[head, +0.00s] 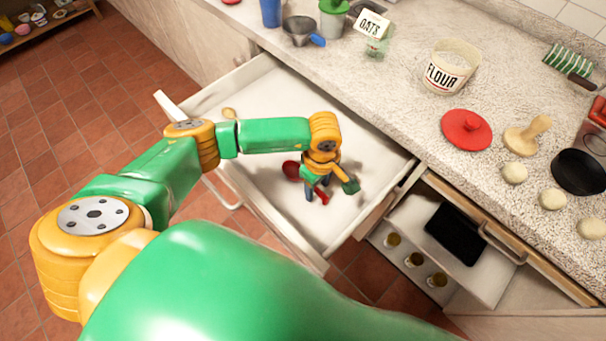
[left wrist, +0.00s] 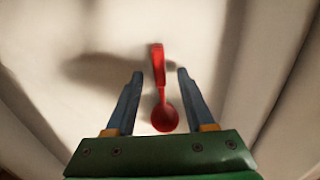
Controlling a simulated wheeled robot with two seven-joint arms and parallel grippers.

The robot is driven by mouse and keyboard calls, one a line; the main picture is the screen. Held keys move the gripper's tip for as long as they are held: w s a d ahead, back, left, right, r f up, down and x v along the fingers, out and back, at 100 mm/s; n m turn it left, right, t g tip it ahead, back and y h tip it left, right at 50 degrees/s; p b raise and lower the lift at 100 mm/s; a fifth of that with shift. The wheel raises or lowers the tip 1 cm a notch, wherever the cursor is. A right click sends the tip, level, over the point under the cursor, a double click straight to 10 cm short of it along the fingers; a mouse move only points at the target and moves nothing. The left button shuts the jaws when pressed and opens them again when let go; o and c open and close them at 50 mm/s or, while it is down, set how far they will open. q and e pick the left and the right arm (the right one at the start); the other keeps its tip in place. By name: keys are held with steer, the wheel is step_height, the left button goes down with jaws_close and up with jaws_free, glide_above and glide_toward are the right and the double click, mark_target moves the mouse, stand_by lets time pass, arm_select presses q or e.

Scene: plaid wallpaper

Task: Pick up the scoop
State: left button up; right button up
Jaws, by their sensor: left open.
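A red scoop (head: 291,170) lies on the floor of the open white drawer (head: 262,82), partly hidden by my gripper in the head view. In the left wrist view the scoop (left wrist: 164,118) shows whole, with its round bowl nearer my gripper's base and its handle pointing away. My left gripper (head: 317,189) reaches down into the drawer over the scoop. Its two blue fingers (left wrist: 160,74) are apart, one on each side of the scoop, with visible gaps. Whether the fingertips touch the drawer floor I cannot tell. My right gripper is not in view.
The counter holds a flour container (head: 450,68), a red lid (head: 466,129) and a metal cup (head: 300,30). A lower drawer (head: 490,285) with a dark tray and jars stands open at right.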

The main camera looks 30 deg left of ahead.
arm_select(q)
jaws_close()
stand_by(1.4)
